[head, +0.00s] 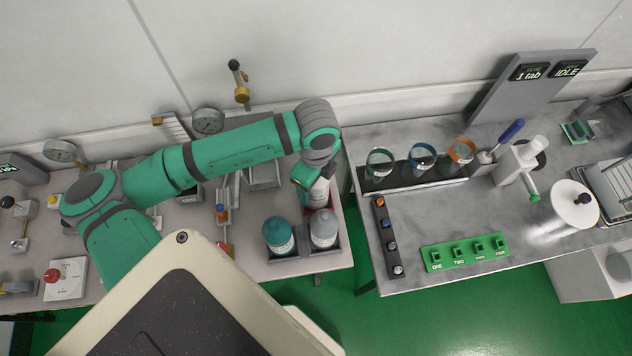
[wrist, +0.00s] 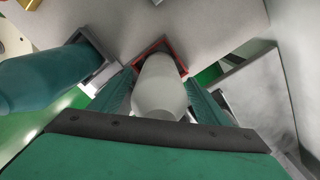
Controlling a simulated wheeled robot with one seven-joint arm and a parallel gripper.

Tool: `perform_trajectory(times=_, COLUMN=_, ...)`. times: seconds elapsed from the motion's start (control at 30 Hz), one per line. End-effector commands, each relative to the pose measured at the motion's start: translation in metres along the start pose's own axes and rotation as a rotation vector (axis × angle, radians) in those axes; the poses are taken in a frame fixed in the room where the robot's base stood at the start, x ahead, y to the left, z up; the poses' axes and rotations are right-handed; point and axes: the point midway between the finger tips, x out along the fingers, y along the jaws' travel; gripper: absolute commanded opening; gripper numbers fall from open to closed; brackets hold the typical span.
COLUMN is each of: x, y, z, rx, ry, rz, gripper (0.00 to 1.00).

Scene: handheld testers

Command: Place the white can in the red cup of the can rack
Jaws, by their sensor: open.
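The white can (wrist: 158,88) stands between the fingers of my gripper (wrist: 160,100) in the wrist view. Its lower end is inside the outline of the red cup (wrist: 178,52); its base is hidden, so I cannot tell how deep it sits. In the head view, the white can (head: 320,194) is partly covered by my gripper (head: 308,180) at the back right of the can rack (head: 300,264). My gripper is open around the can. A teal can (head: 278,235) and a grey-white can (head: 323,228) stand in front; the teal can (wrist: 45,80) also shows in the wrist view.
The cans stand close to my gripper. A gap with green floor (head: 335,290) separates this bench from the right bench (head: 440,205), which holds a row of ringed glass vessels, a green block (head: 465,252) and a dark strip (head: 388,235). Gauges and valves line the left bench.

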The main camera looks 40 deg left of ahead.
Motion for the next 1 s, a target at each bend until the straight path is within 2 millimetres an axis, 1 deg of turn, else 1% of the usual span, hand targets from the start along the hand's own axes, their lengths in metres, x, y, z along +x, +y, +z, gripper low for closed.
perform_trajectory(times=0.07, x=-0.004, y=0.000, z=0.000, rx=0.000, ry=-0.001, rz=-0.001, gripper=0.69)
perform_trajectory(times=0.17, x=-0.016, y=-0.001, z=0.001, rx=0.001, ry=-0.001, rz=-0.002, gripper=0.69)
perform_trajectory(times=0.5, x=-0.083, y=-0.001, z=0.001, rx=0.001, ry=-0.002, rz=-0.003, gripper=0.69)
perform_trajectory(times=0.6, x=-0.099, y=-0.001, z=0.000, rx=0.000, ry=-0.001, rz=-0.002, gripper=0.69)
perform_trajectory(times=0.7, x=-0.111, y=-0.001, z=0.001, rx=-0.001, ry=-0.001, rz=-0.001, gripper=0.69)
perform_trajectory(times=0.8, x=-0.119, y=0.000, z=0.000, rx=0.000, ry=0.000, rz=0.000, gripper=0.69)
perform_trajectory(times=1.0, x=-0.123, y=0.000, z=0.000, rx=0.000, ry=0.000, rz=0.000, gripper=0.69)
